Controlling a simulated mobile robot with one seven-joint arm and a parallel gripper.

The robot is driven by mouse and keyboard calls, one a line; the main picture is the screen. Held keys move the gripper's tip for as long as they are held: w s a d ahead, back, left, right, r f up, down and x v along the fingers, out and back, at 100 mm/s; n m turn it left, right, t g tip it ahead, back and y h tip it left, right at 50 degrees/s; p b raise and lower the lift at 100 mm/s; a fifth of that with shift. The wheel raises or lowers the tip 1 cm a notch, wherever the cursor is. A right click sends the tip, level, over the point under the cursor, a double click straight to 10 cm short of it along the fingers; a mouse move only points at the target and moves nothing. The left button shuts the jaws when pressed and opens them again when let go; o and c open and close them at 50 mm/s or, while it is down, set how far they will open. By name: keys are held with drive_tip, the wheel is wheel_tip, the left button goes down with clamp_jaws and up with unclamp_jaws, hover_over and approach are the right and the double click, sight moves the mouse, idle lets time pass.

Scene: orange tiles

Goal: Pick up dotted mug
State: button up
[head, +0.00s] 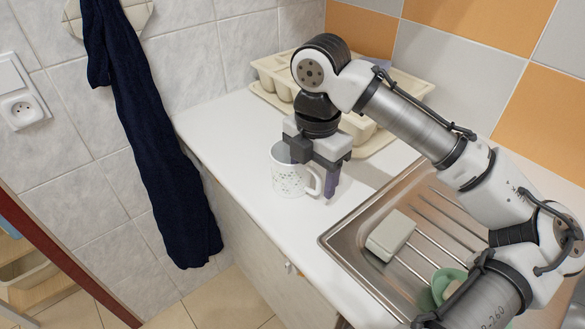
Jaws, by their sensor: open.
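The dotted mug (287,174) is white with small dots and stands upright on the white countertop, its handle toward the right. My gripper (316,188) points down right at the mug, from above and slightly to the right. One finger shows to the right of the mug's handle; the other is hidden or overlaps the mug. The jaws are open. I cannot tell whether a finger touches the mug.
A metal sink (335,240) with a pale block (390,235) and a green dish (446,282) lies to the right. A dark towel (150,140) hangs at left. The counter's left end is clear.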

drive_tip(key=shift+f, duration=1.55)
drive_tip(key=shift+c, duration=0.4)
drive_tip(key=c, duration=1.2)
